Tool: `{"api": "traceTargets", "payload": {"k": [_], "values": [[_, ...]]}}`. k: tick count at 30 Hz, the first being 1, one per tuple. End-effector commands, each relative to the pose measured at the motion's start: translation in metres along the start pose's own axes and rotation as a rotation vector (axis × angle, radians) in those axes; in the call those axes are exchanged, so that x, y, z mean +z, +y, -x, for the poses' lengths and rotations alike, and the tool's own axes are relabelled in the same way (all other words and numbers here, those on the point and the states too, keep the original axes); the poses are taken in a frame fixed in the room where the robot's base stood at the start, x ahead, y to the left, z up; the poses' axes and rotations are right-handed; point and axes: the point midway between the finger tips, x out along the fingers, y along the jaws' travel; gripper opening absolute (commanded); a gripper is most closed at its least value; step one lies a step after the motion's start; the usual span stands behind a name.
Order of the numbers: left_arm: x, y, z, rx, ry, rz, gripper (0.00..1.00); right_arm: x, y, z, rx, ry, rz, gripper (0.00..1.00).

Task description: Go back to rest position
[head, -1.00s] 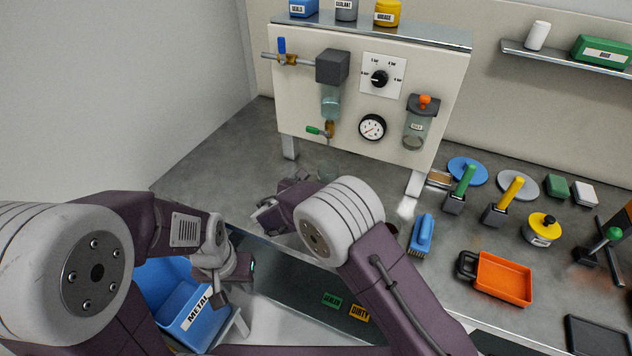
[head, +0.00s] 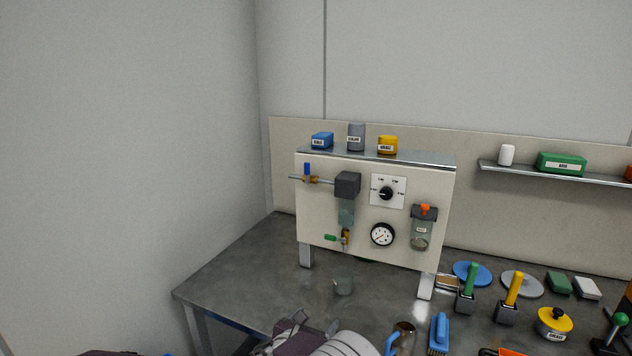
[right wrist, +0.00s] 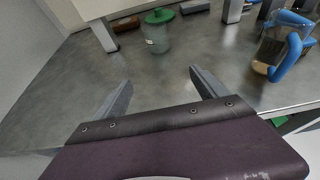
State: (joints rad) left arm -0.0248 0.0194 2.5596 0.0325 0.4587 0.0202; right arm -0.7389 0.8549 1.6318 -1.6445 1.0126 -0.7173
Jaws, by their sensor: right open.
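My right gripper (head: 316,322) is at the bottom edge of the head view, over the front of the grey workbench (head: 240,283). In the right wrist view its two fingers (right wrist: 155,92) are spread wide with nothing between them.
A cream panel (head: 325,218) with a gauge and valves stands on legs at the back. A blue-handled mug (right wrist: 290,52) is right of my right gripper. Brushes, handled tools and a yellow-lidded tin (head: 555,324) fill the right side. The bench's left part is clear.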

Motion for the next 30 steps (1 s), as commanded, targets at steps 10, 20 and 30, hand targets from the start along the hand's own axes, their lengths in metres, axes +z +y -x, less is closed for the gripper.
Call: {"api": "traceTargets", "payload": {"k": [10, 20, 30], "values": [[-0.001, 0.000, 0.006, 0.000, 0.000, 0.000, 0.36, 0.064, -0.050, -0.026, -0.094, -0.036, -0.115, 0.82], [-0.001, 0.000, 0.015, 0.000, 0.000, 0.000, 0.36, 0.107, -0.187, -0.028, -0.352, 0.047, -0.372, 0.82], [-0.003, 0.001, 0.029, 0.000, 0.000, 0.000, 0.36, -0.033, -0.332, 0.127, -1.056, 0.427, -1.668, 0.82]]}}
